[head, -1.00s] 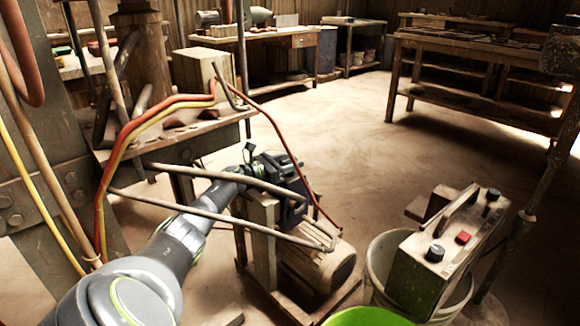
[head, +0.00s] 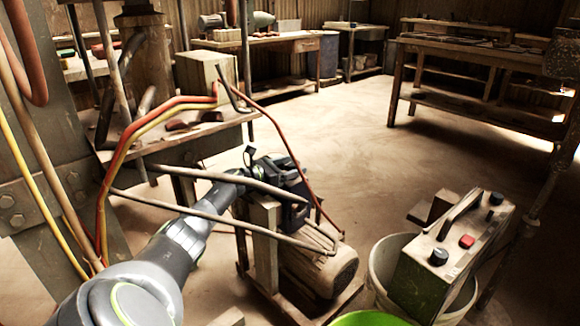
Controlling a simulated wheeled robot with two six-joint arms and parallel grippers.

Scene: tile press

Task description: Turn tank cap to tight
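My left arm reaches in from the lower left to the pump unit with a ribbed motor (head: 328,272). My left gripper (head: 290,188) is dark and sits at the top of this unit, beside its upright post (head: 264,235). Pipes pass in front of the wrist, and the fingertips cannot be made out. I cannot pick out the tank cap; it may be hidden by the gripper or too small to tell. Whether the gripper touches or holds anything is not clear. My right gripper is not in view.
Metal pipes (head: 200,212) and a red hose (head: 285,140) cross close to my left arm. A control box (head: 440,262) with knobs and a red button rests on a white bucket (head: 385,262) at the right. The floor (head: 340,130) behind is open.

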